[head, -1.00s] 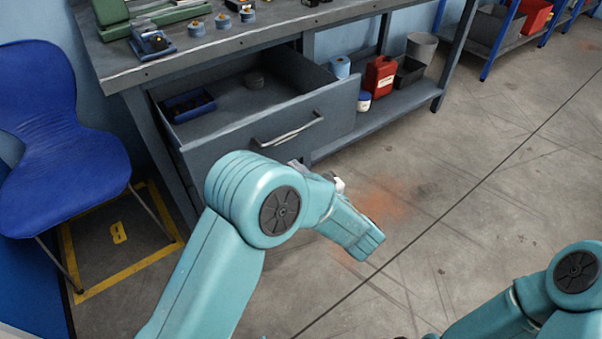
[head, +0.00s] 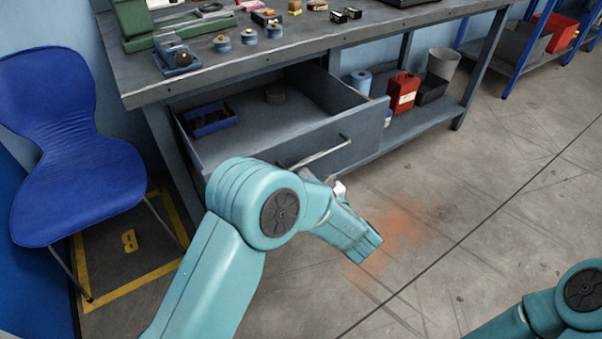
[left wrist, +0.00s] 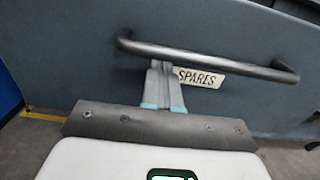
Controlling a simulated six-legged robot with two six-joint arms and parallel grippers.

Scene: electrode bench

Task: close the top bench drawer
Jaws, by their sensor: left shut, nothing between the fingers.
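The top bench drawer (head: 245,160) is grey and stands pulled out from the bench in the head view. Its bar handle (head: 320,152) runs across the front; the handle also shows in the left wrist view (left wrist: 205,58), beside a label (left wrist: 200,77) reading SPARES. My left gripper (left wrist: 164,72) is shut and empty, its fingertips at the drawer front, just below the handle and left of the label. I cannot tell whether they touch it. In the head view, my left arm mostly hides this gripper. My right gripper is out of view.
A blue chair (head: 70,150) stands at left. A red jug (head: 403,92) and a grey bin (head: 443,64) sit on the lower shelf. Floor at right is clear.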

